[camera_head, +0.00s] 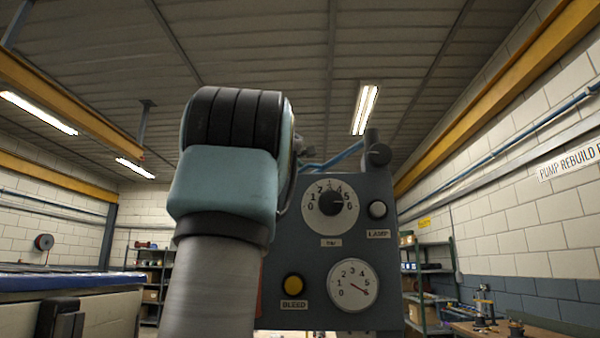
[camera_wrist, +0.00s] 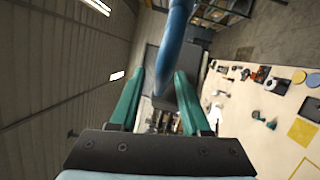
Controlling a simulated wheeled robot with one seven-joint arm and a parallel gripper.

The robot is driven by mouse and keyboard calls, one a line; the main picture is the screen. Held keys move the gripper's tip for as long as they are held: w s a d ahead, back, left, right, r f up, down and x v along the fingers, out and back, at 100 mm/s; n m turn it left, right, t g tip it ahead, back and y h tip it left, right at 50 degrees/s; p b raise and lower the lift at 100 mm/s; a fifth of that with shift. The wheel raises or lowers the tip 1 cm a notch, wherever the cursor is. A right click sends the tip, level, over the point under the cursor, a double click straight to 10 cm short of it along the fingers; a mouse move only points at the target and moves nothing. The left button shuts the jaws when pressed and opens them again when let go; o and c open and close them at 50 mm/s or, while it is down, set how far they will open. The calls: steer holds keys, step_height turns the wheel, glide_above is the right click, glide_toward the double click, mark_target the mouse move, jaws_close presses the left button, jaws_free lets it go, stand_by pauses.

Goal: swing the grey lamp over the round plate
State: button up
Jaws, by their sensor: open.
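In the wrist view my gripper (camera_wrist: 158,82) is open, with a green finger on each side of a blue bar (camera_wrist: 175,35). The bar runs down from the top edge between the fingers; I cannot tell whether they touch it. In the head view a blue bar (camera_head: 338,157) shows behind my arm, leading toward a dark grey piece (camera_head: 377,150) at the panel's top right. This may be part of the grey lamp, but I cannot tell for sure. My gripper is hidden there. A yellow disc (camera_wrist: 313,80) lies on the bench; I cannot tell which thing is the round plate.
A grey panel (camera_head: 315,258) with a dial, gauge and buttons stands close behind my arm. A pale bench (camera_wrist: 245,120) with several small parts lies right in the wrist view. Shelves (camera_head: 430,275) stand behind.

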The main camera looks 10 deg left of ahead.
steer(key=shift+s+f, duration=0.1)
steer(key=b+v, duration=0.4)
steer(key=v, duration=0.6)
steer(key=shift+s, duration=0.3)
steer(key=shift+a, duration=0.1)
